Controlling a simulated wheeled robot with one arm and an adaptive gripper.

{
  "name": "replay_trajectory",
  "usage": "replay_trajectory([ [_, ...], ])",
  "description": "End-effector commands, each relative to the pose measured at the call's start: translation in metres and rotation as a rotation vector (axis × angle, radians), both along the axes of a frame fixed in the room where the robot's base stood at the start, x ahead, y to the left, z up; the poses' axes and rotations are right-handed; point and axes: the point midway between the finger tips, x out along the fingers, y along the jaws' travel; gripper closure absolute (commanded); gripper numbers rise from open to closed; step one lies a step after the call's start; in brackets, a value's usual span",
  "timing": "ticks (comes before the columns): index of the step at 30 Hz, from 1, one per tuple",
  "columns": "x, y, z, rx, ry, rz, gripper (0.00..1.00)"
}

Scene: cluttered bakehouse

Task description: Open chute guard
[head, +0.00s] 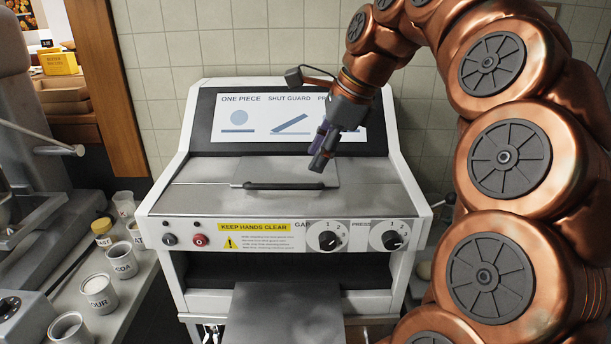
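The chute guard (300,171) is a flat grey plate on top of the white dough machine (158,197). It lies flat and looks closed, with a dark bar handle (284,186) along its front edge. My gripper (320,165) hangs from the upper right, above the right part of the guard, just behind and above the handle's right end. Its purple-grey fingers point down and appear apart from the handle. The fingers overlap in this view, so the gap between them is unclear.
The front panel has black and red buttons (200,240) and two dials (327,241). A grey tray (284,312) juts out below. Several labelled tins, one a cocoa tin (122,264), stand on the left counter. A sign panel (262,116) stands behind the guard.

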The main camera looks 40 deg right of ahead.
Motion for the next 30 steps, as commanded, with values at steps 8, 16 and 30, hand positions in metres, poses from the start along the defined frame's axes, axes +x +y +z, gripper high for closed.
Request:
replay_trajectory([
  [8, 0.009, 0.005, -0.022, 0.002, 0.003, 0.004, 0.61],
  [16, 0.018, 0.009, -0.043, -0.001, 0.001, 0.003, 0.61],
  [30, 0.025, 0.012, -0.059, -0.001, -0.002, 0.003, 0.61],
])
